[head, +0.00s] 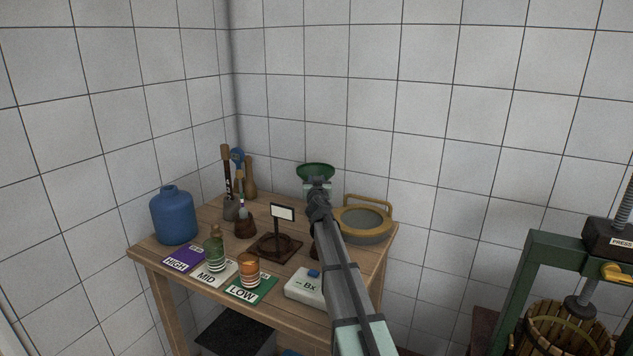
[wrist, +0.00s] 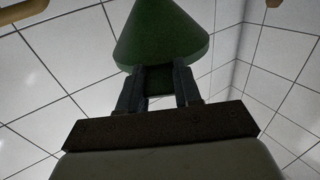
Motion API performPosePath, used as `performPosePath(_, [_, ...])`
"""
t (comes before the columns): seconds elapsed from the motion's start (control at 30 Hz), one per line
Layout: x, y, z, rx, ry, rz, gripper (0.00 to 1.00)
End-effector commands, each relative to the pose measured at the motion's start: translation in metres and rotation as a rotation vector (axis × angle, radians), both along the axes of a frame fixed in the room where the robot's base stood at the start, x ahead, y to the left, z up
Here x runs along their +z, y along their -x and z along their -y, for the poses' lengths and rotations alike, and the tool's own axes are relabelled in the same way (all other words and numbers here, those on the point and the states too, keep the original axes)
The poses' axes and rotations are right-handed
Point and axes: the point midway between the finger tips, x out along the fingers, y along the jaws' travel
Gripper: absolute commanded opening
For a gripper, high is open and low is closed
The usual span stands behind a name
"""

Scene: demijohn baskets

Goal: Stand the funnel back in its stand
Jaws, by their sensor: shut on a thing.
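The green funnel (head: 316,169) is held up above the back of the wooden table in the head view, its wide mouth upward. My gripper (head: 317,184) is shut on it from the near side. In the wrist view the funnel's green cone (wrist: 160,35) fills the top middle, and a narrower dark green part sits between the two fingers of my gripper (wrist: 159,80). The stand (head: 280,246) is a dark brown base with a ring and a post bearing a blank white plate. It stands empty on the table, nearer and to the left of the funnel.
A blue jug (head: 174,216) stands at the table's left. A white Bx device (head: 305,286) lies near the front edge. A yellow-rimmed sieve (head: 362,222) is right of my arm.

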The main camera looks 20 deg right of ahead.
Motion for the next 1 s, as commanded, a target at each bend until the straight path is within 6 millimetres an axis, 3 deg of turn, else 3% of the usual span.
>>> performPosePath(1.0, [-0.018, 0.000, 0.000, -0.001, 0.000, -0.002, 0.00])
